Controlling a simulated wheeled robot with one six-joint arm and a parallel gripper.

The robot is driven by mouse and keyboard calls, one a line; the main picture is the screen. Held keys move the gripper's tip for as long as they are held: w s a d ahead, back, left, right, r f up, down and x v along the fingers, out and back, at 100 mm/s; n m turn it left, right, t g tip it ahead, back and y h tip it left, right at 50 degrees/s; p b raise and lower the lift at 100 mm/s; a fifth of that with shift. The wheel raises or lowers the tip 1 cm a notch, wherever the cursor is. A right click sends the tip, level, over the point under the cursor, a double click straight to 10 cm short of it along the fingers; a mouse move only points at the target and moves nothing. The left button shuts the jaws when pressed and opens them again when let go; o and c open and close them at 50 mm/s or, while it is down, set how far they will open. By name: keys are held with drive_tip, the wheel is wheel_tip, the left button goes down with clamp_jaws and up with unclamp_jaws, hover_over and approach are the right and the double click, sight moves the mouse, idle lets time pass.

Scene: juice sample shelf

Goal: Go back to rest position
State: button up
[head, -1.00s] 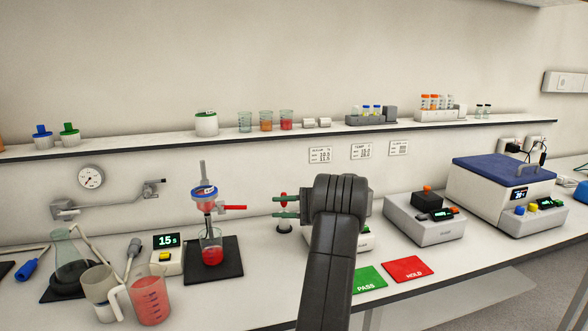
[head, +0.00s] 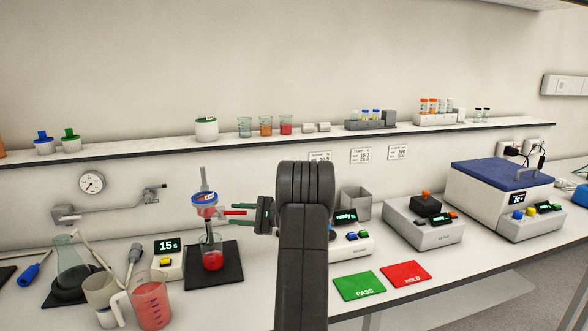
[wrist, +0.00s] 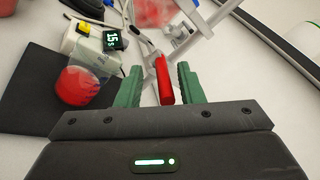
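My gripper (head: 236,216) is left of the picture's middle, level with the red lever (head: 240,206) of the filter stand. In the wrist view the green fingers (wrist: 158,70) are apart, with the red lever (wrist: 165,82) reaching between them, nearer the right finger. I cannot tell whether that finger touches it. The blue-ringed funnel (head: 205,201) stands above a beaker of red juice (head: 212,254) on a black mat (head: 233,270). The beaker also shows in the wrist view (wrist: 78,86).
A timer (head: 168,262) reading 15 s and a pitcher of red liquid (head: 150,302) stand to the left. A grey cup (head: 356,203), green PASS card (head: 358,287) and red HOLD card (head: 406,274) are to the right. The shelf (head: 180,145) runs above the bench.

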drive_tip(key=m+t+h, duration=0.1)
drive_tip(key=t, duration=0.1)
drive_tip(key=s+m+t+h+p, duration=0.1)
drive_tip(key=m+t, duration=0.1)
drive_tip(key=t, duration=0.1)
drive_tip(key=s+a+m+t+p, duration=0.1)
drive_tip(key=m+t, duration=0.1)
drive_tip(key=shift+s+r+t+h, duration=0.1)
drive_tip(key=shift+s+t+h, duration=0.15)
drive_tip(key=shift+t+h, duration=0.15)
drive_tip(key=shift+s+a+m+t+h+p, duration=0.3)
drive_tip(key=shift+m+t+h+p, duration=0.1)
drive_tip(key=shift+m+t+h, duration=0.55)
drive_tip(key=shift+s+a+m+t+h+p, duration=0.3)
drive_tip(key=shift+m+t+h+p, duration=0.15)
drive_tip(key=shift+m+t+h, duration=0.45)
drive_tip(key=shift+s+a+m+t+h+p, duration=0.3)
drive_tip(key=shift+m+t+h+p, duration=0.1)
drive_tip(key=shift+m+t+h, duration=0.55)
drive_tip(key=b, duration=0.2)
approach(222, 214)
drive_tip(key=shift+s+d, duration=0.25)
drive_tip(key=shift+s, duration=0.15)
drive_tip(key=shift+s, duration=0.1)
